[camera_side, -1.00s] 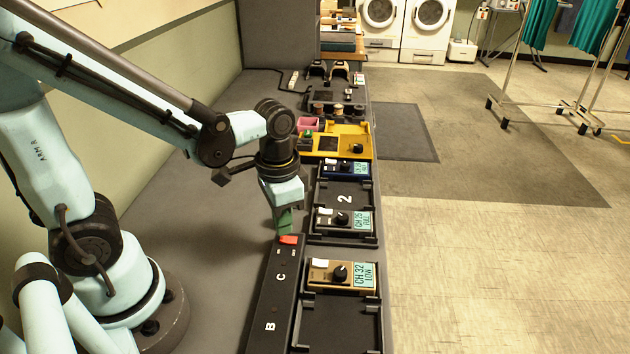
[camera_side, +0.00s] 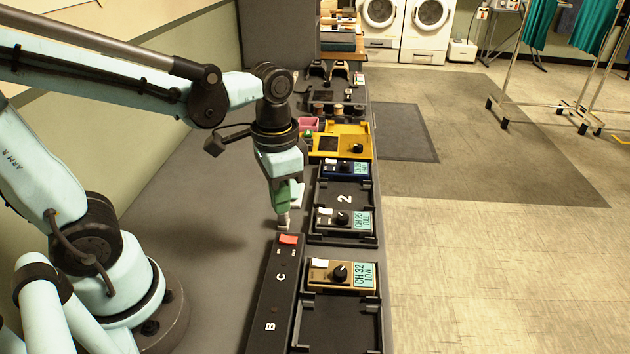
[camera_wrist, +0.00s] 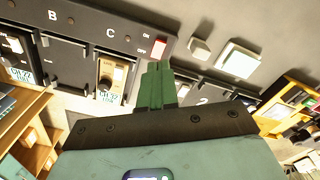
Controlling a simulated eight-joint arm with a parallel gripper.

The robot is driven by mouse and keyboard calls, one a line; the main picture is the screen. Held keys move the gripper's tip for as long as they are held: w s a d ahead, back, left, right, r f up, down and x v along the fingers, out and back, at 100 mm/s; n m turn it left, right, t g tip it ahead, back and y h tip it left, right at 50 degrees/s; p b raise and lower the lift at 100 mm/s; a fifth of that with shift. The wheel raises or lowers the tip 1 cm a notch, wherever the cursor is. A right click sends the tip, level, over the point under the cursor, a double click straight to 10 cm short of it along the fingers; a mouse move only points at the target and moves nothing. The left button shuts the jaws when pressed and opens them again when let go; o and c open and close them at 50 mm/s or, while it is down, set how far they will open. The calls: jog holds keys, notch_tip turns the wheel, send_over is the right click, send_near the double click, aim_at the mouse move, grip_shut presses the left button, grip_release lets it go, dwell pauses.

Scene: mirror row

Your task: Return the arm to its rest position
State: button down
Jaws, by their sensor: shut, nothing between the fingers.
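My gripper (camera_side: 284,207) hangs fingers-down in the side view, just beyond the far end of the black power strip (camera_side: 262,310). Its green fingers are shut together with nothing between them; they also show in the wrist view (camera_wrist: 158,68). The fingertips look a little above the table and clear of the strip. A red rocker switch (camera_side: 289,239) sits at the strip's far end by the letter C. In the wrist view the switch (camera_wrist: 158,47) lies just ahead of the fingertips, next to ON and OFF marks. My arm is stretched forward over the table.
Black trays run along the table's right edge, holding a tan CH 32 unit (camera_side: 338,275), a grey CH 25 unit (camera_side: 340,221) and a blue unit (camera_side: 345,167). A yellow tray (camera_side: 350,140) is beyond. Small pale blocks (camera_wrist: 238,58) lie near the strip. The table's left is clear.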

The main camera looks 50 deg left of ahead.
jog(key=r+n+t, duration=0.1)
jog(key=t, duration=0.1)
jog(key=w+a+r+n+t, duration=0.1)
jog(key=t, duration=0.1)
jog(key=w+a+r+n+t, duration=0.1)
jog(key=t, duration=0.2)
jog(key=shift+r, duration=0.15)
dwell(0.3)
jog(key=d+r+n+g, duration=0.1)
jog(key=n+g, duration=0.1)
jog(key=n, duration=0.1)
jog(key=d+r+n+g, duration=0.1)
jog(key=n+g, duration=0.2)
jog(key=d+r+n+g+y, duration=0.1)
jog(key=r+n+g, duration=0.1)
jog(key=n+g, duration=0.1)
jog(key=shift+s+d, duration=0.25)
jog(key=shift+f, duration=0.2)
